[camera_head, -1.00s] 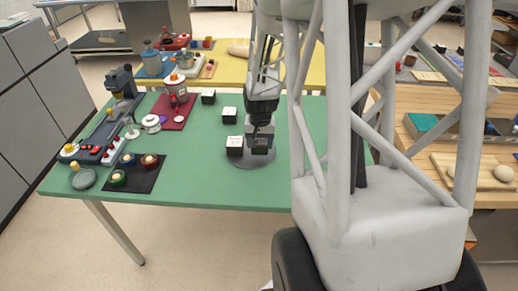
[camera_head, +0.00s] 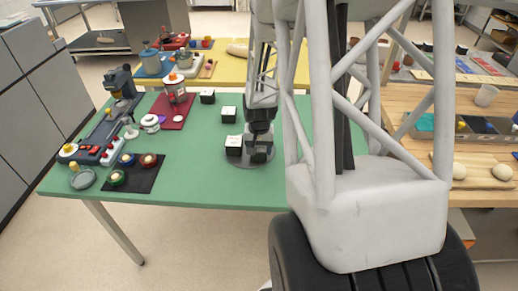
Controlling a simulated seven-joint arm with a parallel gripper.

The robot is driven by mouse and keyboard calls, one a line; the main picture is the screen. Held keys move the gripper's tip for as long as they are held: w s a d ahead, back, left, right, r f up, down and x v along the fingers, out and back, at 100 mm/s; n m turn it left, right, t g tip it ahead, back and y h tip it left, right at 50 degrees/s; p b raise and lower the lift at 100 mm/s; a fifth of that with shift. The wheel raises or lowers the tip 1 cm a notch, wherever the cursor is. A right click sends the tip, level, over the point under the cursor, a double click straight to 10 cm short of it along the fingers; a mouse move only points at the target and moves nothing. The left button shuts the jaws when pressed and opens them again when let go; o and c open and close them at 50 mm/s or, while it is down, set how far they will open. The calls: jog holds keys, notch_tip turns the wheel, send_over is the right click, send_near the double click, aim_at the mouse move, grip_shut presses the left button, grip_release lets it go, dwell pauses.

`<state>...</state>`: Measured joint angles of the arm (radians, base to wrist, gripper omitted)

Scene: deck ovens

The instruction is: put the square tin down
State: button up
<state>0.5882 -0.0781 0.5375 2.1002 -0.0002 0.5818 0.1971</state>
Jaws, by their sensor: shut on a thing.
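My gripper (camera_head: 260,147) points down over the round grey disc (camera_head: 246,168) on the green table (camera_head: 200,191). It is shut on a dark square tin (camera_head: 258,156), which its fingers partly hide. The held tin is low over the disc; I cannot tell whether it touches.
A wooden table (camera_head: 475,188) stands to the right.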

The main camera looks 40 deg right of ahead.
aim_at(259, 147)
jog(key=shift+f, duration=0.1)
jog(key=o, duration=1)
jog(key=shift+o, duration=0.2)
notch_tip(259, 147, up, 12)
dwell(0.8)
jog(key=s+a+r+n+t, duration=0.1)
jog(key=s+a+r+n, duration=0.1)
jog(key=a+r, duration=0.5)
jog(key=s+a+r+n, duration=0.2)
jog(key=s+a+r, duration=0.15)
jog(key=a, duration=0.75)
jog(key=s+a+r+n, duration=0.2)
jog(key=s+a, duration=0.3)
jog(key=a, duration=0.1)
jog(key=s+a+r+n+t, duration=0.1)
jog(key=s+a+r+n, duration=0.1)
jog(key=s+a, duration=0.4)
jog(key=shift+r+n+t, duration=0.3)
jog(key=shift+n, duration=0.1)
